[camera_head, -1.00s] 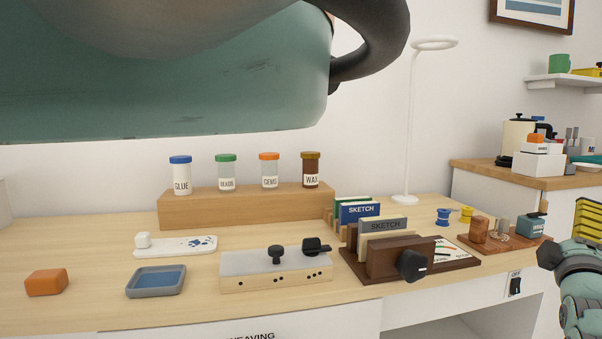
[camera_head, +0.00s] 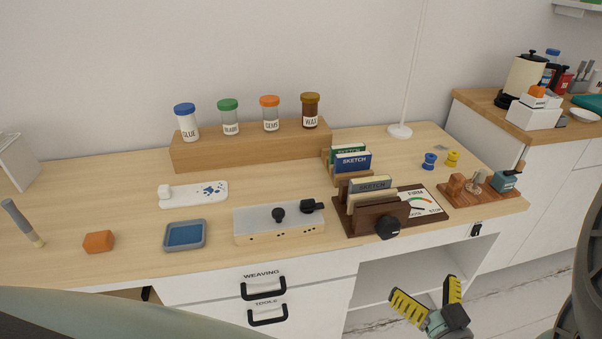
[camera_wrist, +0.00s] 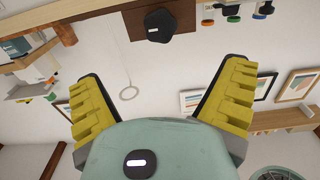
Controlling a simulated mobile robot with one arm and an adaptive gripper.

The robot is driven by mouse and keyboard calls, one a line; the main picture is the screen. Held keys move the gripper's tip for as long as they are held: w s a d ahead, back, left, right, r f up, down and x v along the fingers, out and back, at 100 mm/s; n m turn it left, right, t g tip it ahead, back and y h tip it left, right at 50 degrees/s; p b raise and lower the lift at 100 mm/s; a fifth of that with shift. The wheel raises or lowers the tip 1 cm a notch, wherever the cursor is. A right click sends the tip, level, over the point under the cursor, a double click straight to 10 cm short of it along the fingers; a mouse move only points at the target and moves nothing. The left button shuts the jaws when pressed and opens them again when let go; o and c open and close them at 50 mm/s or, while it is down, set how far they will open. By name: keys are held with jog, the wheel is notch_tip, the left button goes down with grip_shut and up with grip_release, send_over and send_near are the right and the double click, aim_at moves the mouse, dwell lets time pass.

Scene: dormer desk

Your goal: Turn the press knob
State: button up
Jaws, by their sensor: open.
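The press (camera_head: 380,213) is a dark brown wooden block on a brown board at the desk's front right. Its black knob (camera_head: 388,228) sticks out toward the front. My gripper (camera_head: 426,287) is open and empty, with yellow ribbed fingers, below and slightly right of the knob, in front of the desk. In the wrist view the knob (camera_wrist: 160,25) appears at the top centre, beyond and apart from the spread fingers (camera_wrist: 163,78).
A pale box with black knobs (camera_head: 279,224) stands left of the press. A wooden stand with a bottle (camera_head: 482,188) is to its right. Drawers with black handles (camera_head: 264,289) and an open shelf space (camera_head: 390,272) lie below the desk top. Free desk shows behind the pale box.

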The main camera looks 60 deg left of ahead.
aim_at(391, 233)
jog(key=b+x, duration=0.1)
jog(key=x, duration=1.4)
jog(key=shift+a, duration=0.4)
jog(key=shift+c, duration=0.4)
jog(key=shift+w, duration=0.1)
jog(key=c, duration=1.1)
jog(key=shift+c, duration=0.2)
jog(key=shift+n, duration=0.4)
jog(key=n+b, duration=0.1)
jog(key=n, duration=0.1)
jog(key=shift+n, duration=0.4)
jog(key=shift+n+b, duration=0.95)
jog(key=shift+n, duration=1.25)
